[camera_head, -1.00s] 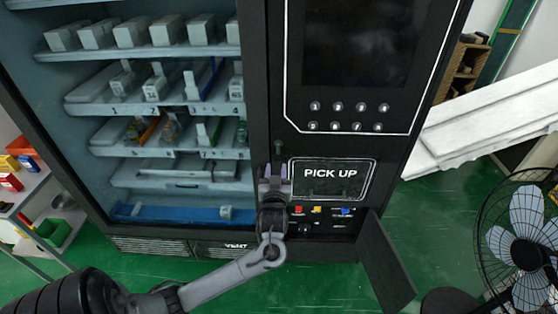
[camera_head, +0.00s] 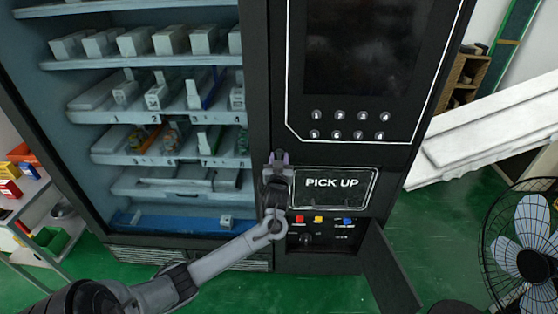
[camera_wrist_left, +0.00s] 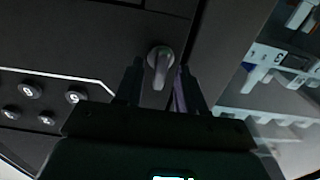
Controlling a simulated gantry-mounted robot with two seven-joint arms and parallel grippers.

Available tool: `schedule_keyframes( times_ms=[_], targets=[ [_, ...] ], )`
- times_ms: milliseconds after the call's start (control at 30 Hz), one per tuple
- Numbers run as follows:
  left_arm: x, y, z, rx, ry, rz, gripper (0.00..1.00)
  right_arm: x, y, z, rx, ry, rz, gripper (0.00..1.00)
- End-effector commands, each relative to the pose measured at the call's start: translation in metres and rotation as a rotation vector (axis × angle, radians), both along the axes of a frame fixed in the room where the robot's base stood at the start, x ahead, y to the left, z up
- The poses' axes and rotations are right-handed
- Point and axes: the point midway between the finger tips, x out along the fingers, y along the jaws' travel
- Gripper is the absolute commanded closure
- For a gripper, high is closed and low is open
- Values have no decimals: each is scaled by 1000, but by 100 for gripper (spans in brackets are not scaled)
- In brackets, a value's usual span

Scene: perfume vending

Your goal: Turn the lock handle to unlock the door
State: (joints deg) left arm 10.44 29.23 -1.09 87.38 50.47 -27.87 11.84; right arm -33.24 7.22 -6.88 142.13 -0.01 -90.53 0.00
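The lock handle (camera_wrist_left: 160,66) is a small grey lever on a round base, on the black front of the vending machine. In the left wrist view it lies between the two fingertips of my left gripper (camera_wrist_left: 162,82), which are apart on either side of it. I cannot tell whether a finger touches it. In the head view my left gripper (camera_head: 279,157) is up against the machine front, left of the PICK UP flap, and covers the handle. The glass door (camera_head: 180,195) at the left looks closed. My right gripper is not in view.
The PICK UP flap (camera_head: 336,189) is just right of my gripper, with an open lower compartment and its swung-out small door (camera_head: 388,270) below. A black fan (camera_head: 530,240) stands at the right. A shelf (camera_head: 20,205) with coloured boxes stands at the left.

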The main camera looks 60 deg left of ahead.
Motion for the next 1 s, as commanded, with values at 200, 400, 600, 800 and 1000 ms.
schedule_keyframes(
  times_ms=[200, 400, 600, 800, 1000],
  targets=[
    [0, 0, 0, 0, 0, 0, 61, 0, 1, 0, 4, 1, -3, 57],
    [0, 0, 0, 0, 0, 0, 90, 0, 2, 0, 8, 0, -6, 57],
    [0, 0, 0, 0, 0, 0, 100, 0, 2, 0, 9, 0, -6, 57],
    [0, 0, 1, 10, 16, 1, 100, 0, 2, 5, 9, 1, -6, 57],
    [0, 0, 4, 54, 82, 1, 100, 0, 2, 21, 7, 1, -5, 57]
  ],
)
